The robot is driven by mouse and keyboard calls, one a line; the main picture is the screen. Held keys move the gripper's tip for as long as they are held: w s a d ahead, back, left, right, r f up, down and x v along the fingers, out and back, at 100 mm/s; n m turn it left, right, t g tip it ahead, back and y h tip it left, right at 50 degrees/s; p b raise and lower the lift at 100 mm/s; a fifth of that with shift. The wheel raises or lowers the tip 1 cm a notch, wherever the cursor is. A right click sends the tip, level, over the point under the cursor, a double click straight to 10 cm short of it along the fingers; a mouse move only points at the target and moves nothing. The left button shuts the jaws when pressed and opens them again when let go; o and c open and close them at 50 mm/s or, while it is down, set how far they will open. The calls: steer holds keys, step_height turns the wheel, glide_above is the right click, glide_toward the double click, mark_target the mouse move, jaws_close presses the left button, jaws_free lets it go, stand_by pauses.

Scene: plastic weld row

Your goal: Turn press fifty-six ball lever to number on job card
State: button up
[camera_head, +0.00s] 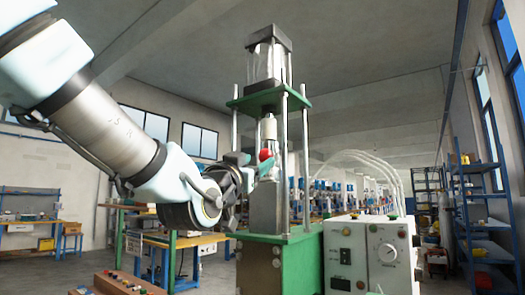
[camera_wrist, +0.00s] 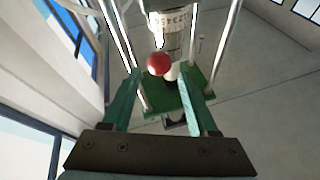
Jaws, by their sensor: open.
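The press (camera_head: 262,190) stands in the middle of the head view, with a green upper plate, metal rods and a green base. Its lever ends in a red ball (camera_head: 265,154), which also shows in the wrist view (camera_wrist: 158,64). A collar with small markings (camera_wrist: 170,20) sits above the ball in the wrist view; the markings are too small to read. My gripper (camera_head: 262,165) reaches in from the left, right at the ball. In the wrist view its two green fingers (camera_wrist: 160,98) are apart, with the ball just beyond and between their tips. I cannot make out a job card.
A white control box (camera_head: 370,250) with a round dial stands right of the press. Pale hoses (camera_head: 365,160) arch behind it. Press rods stand close on both sides of my fingers. A box with coloured buttons (camera_head: 115,285) is at lower left. Blue shelves (camera_head: 480,215) stand at right.

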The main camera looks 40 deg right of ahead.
mark_target(263, 157)
steer(key=p+x, duration=0.2)
steer(key=x, duration=0.2)
steer(key=shift+d+r, duration=0.25)
steer(key=shift+d, duration=0.05)
steer(key=shift+x, duration=0.75)
steer(key=shift+w+f, duration=0.1)
steer(key=shift+f, duration=0.05)
jaws_close()
stand_by(0.4)
